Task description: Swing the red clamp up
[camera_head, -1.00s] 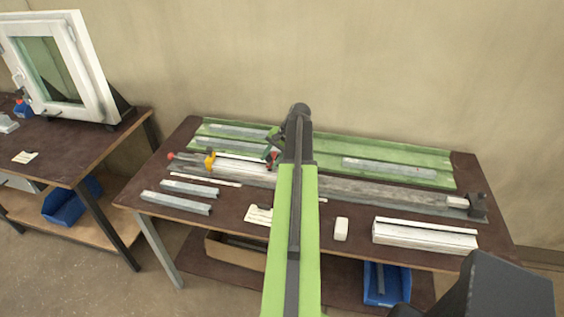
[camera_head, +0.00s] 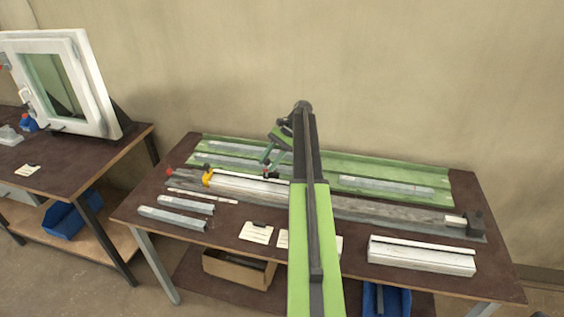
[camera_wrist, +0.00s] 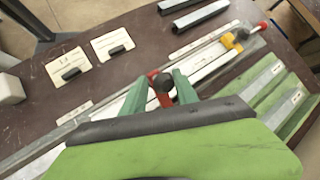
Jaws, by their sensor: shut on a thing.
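The red clamp (camera_wrist: 164,98) is a small red lever with a dark rounded tip, beside a long pale profile in the wrist view. My gripper (camera_wrist: 160,86) has two green fingers, one on each side of the lever, shut on it. The tip points toward the wrist camera; the lever's exact angle is hard to tell. In the head view, my gripper (camera_head: 268,163) reaches down to the fixture rail (camera_head: 390,211), and the clamp is mostly hidden there. A yellow clamp (camera_head: 208,177) stands farther left on the rail; it also shows in the wrist view (camera_wrist: 232,41).
A green tray (camera_head: 390,168) with grey profiles lies behind the rail. Loose profiles (camera_head: 172,218), label cards (camera_head: 256,232) and a white profile block (camera_head: 420,256) lie in front. A dark end stop (camera_head: 474,224) closes the rail's right end. A window frame stands on the left table.

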